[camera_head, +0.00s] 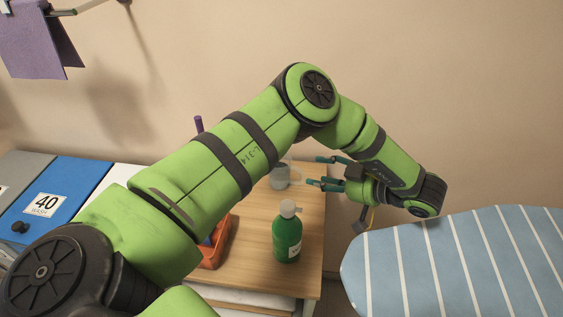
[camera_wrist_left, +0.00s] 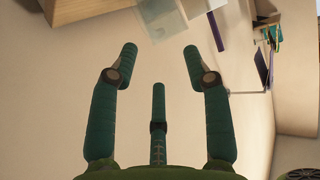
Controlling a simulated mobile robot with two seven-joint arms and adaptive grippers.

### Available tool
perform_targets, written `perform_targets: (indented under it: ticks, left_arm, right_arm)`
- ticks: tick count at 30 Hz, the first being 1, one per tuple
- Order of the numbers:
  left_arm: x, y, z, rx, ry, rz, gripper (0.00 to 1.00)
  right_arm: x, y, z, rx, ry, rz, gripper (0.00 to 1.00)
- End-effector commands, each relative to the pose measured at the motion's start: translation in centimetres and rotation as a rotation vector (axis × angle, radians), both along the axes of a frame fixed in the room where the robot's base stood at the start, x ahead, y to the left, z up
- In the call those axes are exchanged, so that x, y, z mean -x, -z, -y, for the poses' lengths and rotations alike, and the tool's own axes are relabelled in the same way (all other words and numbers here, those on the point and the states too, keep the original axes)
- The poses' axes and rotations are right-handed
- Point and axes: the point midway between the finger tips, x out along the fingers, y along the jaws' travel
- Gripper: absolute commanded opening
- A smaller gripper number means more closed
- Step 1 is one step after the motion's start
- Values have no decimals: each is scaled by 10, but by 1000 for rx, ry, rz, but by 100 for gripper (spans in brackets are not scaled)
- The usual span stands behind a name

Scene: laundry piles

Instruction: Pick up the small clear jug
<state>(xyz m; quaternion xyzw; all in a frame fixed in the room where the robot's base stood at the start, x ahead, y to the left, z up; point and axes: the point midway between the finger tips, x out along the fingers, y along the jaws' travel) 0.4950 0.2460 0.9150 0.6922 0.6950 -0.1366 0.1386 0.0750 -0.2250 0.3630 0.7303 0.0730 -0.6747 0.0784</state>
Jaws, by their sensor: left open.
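The small clear jug (camera_head: 280,177) stands on the wooden tabletop near its back right part, partly behind my left arm. My left gripper (camera_head: 315,171) is open and empty, just to the right of the jug, its fingers pointing left toward it. In the left wrist view a pale see-through shape, seemingly the jug (camera_wrist_left: 160,17), is at the top, beyond the open fingertips (camera_wrist_left: 160,49). There is a gap between them. My right gripper is not in view.
A green bottle with a pale cap (camera_head: 287,235) stands on the tabletop (camera_head: 258,210) nearer the front. An orange basket (camera_head: 215,254) is left of it. A striped ironing board (camera_head: 460,265) is at right. A blue bin lid marked 40 (camera_head: 72,178) is at left.

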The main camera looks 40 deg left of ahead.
Motion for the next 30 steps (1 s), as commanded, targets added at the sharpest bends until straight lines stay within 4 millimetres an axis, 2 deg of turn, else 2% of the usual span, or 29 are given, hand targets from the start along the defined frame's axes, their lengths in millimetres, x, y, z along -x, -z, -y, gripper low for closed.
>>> perform_targets:
  ticks: [2,8,15,20,27,28,29,30]
  left_arm:
    - [0,9,-2,0,-1,0,49]
    - [0,16,-18,2,-3,-3,49]
    - [-7,40,-43,1,-6,-2,49]
    - [-8,45,-59,1,-3,-1,49]
    - [-8,45,-61,0,0,0,49]
    - [-8,45,-61,0,0,0,45]
    - [-8,45,-61,0,0,0,33]
    - [-8,45,-61,0,0,0,17]
  right_arm:
    - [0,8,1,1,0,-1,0]
    - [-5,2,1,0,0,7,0]
    - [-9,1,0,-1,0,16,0]
    - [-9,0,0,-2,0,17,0]
    - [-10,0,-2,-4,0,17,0]
    - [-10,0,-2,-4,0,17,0]
    - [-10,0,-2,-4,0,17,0]
    - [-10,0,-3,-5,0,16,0]
